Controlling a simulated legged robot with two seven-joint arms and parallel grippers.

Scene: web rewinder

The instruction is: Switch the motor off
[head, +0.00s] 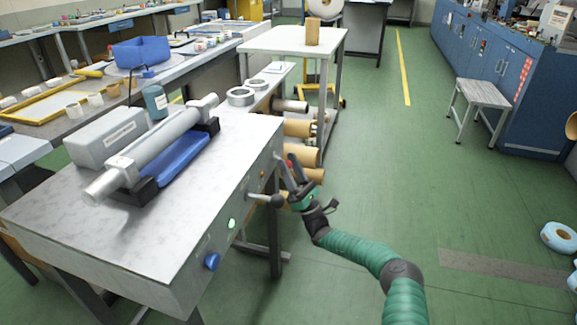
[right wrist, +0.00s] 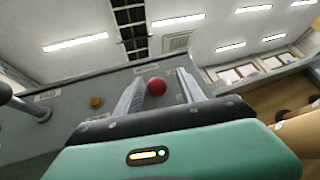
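The rewinder (head: 180,160) is a grey bench with a control panel on its right side face. The panel carries a green lit button (head: 232,224), a blue knob (head: 212,261), a lever with a dark ball end (head: 278,200) and a small orange button (head: 262,174). In the right wrist view a round red button (right wrist: 156,86) shows between the two fingers, and the orange button (right wrist: 96,101) sits left of them. My right gripper (head: 287,160) is open and empty at the panel's far end; contact with the red button cannot be told. My left gripper is not in view.
A roller (head: 150,150) and a blue tray (head: 178,163) lie on the bench top. Cardboard cores (head: 305,157) stick out beyond the panel's far end. A white table (head: 295,40) stands behind.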

